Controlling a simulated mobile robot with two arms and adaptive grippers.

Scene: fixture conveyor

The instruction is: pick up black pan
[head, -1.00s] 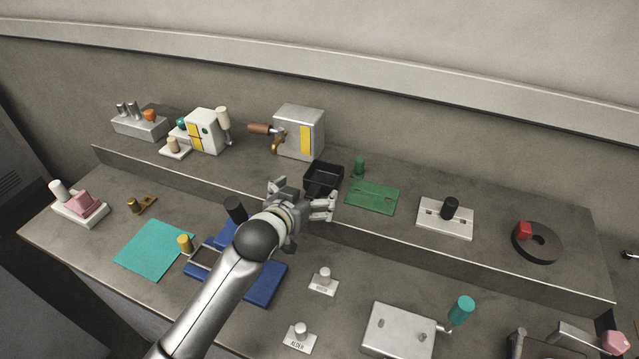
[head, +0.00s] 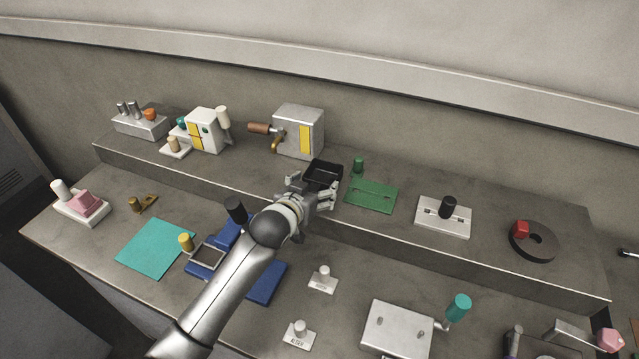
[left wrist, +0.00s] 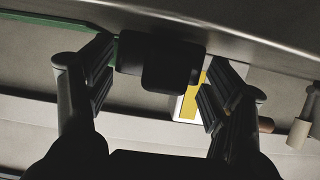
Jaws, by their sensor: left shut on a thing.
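The black pan (head: 325,173) is a small dark open box on the raised shelf, in front of the silver box with the yellow panel. My left gripper (head: 311,190) reaches it from the front, with a finger on each side, and is shut on it. In the left wrist view the pan (left wrist: 165,62) shows as a dark block between the fingers of my left gripper (left wrist: 157,92). Whether its underside is clear of the shelf I cannot tell. My right gripper is not in view.
The silver box (head: 302,130) with a brown handle stands behind the pan. The shelf's front edge runs below the gripper. A blue fixture (head: 267,283) lies under my arm.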

